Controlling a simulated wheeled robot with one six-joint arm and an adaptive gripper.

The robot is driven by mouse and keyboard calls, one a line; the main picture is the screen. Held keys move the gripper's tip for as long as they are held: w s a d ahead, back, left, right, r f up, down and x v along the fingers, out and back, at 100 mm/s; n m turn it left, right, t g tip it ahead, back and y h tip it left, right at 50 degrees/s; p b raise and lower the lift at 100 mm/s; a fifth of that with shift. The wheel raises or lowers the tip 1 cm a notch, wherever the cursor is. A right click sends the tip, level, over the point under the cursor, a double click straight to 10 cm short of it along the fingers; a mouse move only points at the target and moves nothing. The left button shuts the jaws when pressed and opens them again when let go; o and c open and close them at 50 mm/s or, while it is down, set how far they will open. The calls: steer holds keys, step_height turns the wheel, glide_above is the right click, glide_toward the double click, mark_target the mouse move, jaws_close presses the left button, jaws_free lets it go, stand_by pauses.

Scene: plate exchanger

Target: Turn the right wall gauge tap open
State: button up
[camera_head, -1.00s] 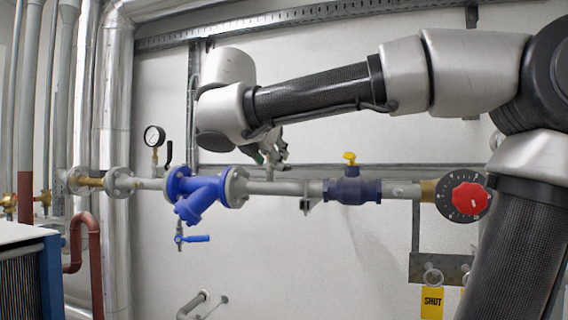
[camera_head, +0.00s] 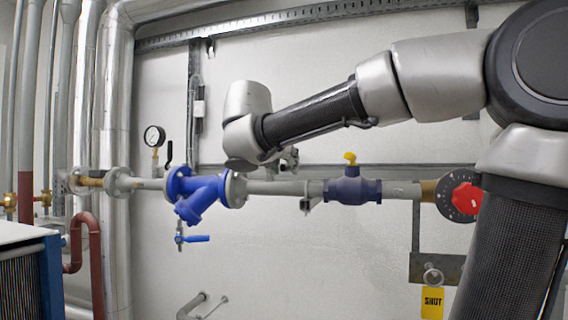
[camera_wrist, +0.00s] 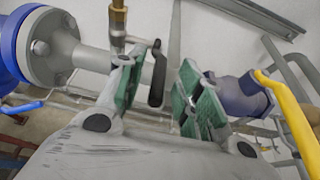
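In the wrist view a black lever handle (camera_wrist: 157,78) hangs between the two green-padded fingers of my gripper (camera_wrist: 160,82). Beside it stands a brass and steel fitting (camera_wrist: 118,22) on the grey pipe, cut off by the top edge. The handle appears to be the right gauge's tap lever. My gripper is open, with a gap visible on both sides of the handle. I cannot tell how deep the handle sits between the fingers. In the head view my gripper (camera_head: 288,158) is just above the pipe; my wrist hides the right gauge and its tap.
The blue strainer (camera_head: 197,193) is left of my gripper, with the left gauge (camera_head: 154,136) beyond it. A blue valve (camera_head: 352,190) with a yellow handle (camera_wrist: 295,120) is close on the right. A red knob (camera_head: 466,198) is further right. The wall below the pipe is mostly clear.

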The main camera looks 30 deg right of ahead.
jaws_close()
steer(key=shift+w+d+r+g+y, duration=0.1)
steer(key=shift+w+r+g+y, duration=0.1)
steer(key=shift+r+g+y, duration=0.45)
steer(key=shift+w+d+r+g+y, duration=0.15)
steer(key=shift+r+g+y, duration=0.25)
steer(key=shift+g+y, duration=0.1)
steer(key=shift+w+d+r+g+y, duration=0.15)
steer(key=shift+r+g+y, duration=0.2)
steer(key=shift+g+y, duration=0.1)
steer(key=shift+w+d+r+g+y, duration=0.35)
steer(key=shift+r+g+y, duration=0.15)
steer(key=shift+g+y, duration=0.25)
steer(key=shift+w+d+r+g+y, duration=0.35)
steer(key=shift+r+g+y, duration=0.15)
steer(key=shift+g+y, duration=0.25)
